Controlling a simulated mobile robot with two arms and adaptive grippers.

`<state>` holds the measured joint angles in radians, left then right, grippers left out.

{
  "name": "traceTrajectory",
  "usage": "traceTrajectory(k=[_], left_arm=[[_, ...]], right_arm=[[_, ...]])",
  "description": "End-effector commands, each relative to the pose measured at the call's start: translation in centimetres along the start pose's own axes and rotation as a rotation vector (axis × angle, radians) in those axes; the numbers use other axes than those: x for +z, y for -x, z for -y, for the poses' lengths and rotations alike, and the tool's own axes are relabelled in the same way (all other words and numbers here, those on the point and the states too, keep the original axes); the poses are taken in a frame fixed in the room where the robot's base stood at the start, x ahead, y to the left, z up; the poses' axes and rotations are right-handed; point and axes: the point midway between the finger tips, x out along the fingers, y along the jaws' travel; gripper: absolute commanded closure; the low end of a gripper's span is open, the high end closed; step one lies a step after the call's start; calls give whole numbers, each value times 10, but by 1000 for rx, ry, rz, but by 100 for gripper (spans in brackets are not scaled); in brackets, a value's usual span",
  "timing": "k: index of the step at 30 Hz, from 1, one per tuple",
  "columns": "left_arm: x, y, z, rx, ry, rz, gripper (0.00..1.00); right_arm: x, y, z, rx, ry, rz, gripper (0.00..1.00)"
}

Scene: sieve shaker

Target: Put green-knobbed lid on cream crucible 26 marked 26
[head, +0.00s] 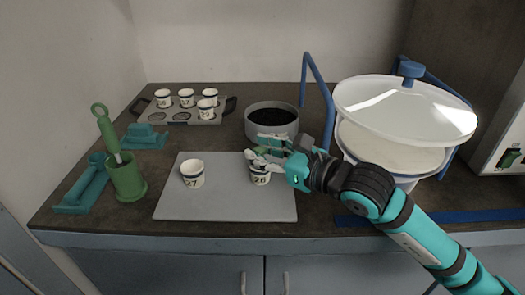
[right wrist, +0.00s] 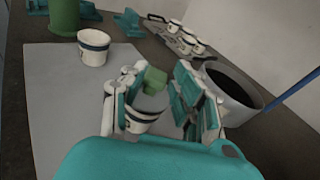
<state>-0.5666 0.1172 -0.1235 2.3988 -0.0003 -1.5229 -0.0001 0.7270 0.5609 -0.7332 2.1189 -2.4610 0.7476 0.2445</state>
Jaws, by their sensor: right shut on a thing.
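The cream crucible 26 (head: 260,179) stands upright on the grey mat (head: 225,207), its number 26 facing front. My right gripper (head: 262,158) is directly over its mouth, shut on the green-knobbed lid. In the right wrist view the lid's green knob (right wrist: 154,79) shows between the fingers, just above the crucible (right wrist: 142,122). The fingers hide most of the lid, so I cannot tell whether it touches the rim. My left gripper is not in view.
Crucible 27 (head: 192,173) stands open on the mat to the left. Behind are a dark-filled round pan (head: 271,122) and a rack (head: 206,119) with several crucibles. A green holder (head: 126,180) is at left, a large white lidded bowl (head: 402,112) at right.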

Motion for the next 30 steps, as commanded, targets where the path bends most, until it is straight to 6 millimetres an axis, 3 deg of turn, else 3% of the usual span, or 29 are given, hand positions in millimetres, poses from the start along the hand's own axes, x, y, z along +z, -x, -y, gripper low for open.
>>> traceTrajectory(k=[5, 6, 11, 22, 26, 30], left_arm=[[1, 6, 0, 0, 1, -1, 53], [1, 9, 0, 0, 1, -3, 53], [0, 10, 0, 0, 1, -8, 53], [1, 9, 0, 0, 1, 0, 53], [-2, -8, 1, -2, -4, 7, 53], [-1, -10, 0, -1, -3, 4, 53]], right_arm=[[-3, 0, 0, 0, 0, 0, 90], [-2, 0, 0, 0, 0, 0, 69], [-2, 0, 0, 0, 0, -1, 49], [1, 0, 0, 0, 0, -1, 49], [9, 2, 1, 0, 0, -2, 49], [4, 35, 1, -2, 1, -4, 49]])
